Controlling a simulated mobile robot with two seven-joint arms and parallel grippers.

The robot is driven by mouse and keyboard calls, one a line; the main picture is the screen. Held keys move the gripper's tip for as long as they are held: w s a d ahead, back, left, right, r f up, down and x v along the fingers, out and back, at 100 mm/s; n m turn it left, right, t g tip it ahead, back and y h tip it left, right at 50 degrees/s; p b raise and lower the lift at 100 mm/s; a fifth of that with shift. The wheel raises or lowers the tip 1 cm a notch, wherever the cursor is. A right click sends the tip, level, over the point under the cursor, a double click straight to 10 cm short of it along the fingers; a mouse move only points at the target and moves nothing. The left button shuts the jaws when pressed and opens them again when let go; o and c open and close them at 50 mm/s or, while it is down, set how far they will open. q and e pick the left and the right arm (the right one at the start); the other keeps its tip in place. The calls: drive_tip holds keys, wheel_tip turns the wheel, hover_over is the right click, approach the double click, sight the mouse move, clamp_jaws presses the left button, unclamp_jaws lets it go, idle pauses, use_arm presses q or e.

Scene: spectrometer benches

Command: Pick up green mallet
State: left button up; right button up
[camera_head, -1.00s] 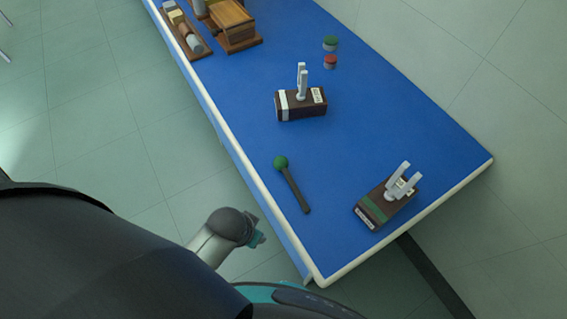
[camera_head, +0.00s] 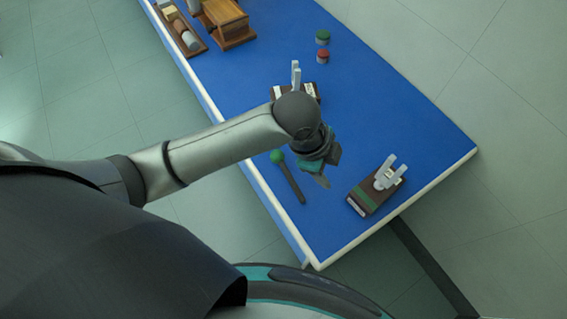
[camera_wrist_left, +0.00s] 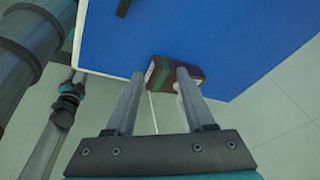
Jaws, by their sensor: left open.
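The green mallet has a round green head (camera_head: 277,157) and a dark handle (camera_head: 293,184), and lies on the blue bench top (camera_head: 372,128). My left gripper (camera_head: 323,181) hangs over the bench, just right of the mallet's handle. In the left wrist view its two fingers (camera_wrist_left: 157,98) stand apart with nothing held. A dark handle end (camera_wrist_left: 123,8) shows at the top of that view; the green head is out of view there. My right gripper is not seen clearly enough in the head view; in the wrist view an arm end (camera_wrist_left: 66,105) shows at the left.
A dark block with a green band and pale prongs (camera_head: 377,193) sits right of the mallet; the block shows between the fingers in the wrist view (camera_wrist_left: 178,73). A similar block (camera_head: 310,92) is partly behind my arm. Green (camera_head: 322,37) and red (camera_head: 323,56) pots stand farther back.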

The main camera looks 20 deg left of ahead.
use_arm(q)
drive_tip(key=w+a+r+m+g+y+p, duration=0.1)
drive_tip(key=w+a+r+m+g+y, duration=0.2)
drive_tip(key=a+m, duration=0.5)
drive_tip(key=t, duration=0.1)
hover_over(288, 173)
drive_tip(key=shift+y, duration=0.4)
wheel_tip(288, 173, down, 10)
drive_tip(key=shift+w+a+r+b, duration=0.1)
drive_tip(key=shift+w+a+b, duration=0.05)
drive_tip(key=shift+b, duration=0.3)
drive_tip(key=shift+f, duration=2.6)
clamp_jaws()
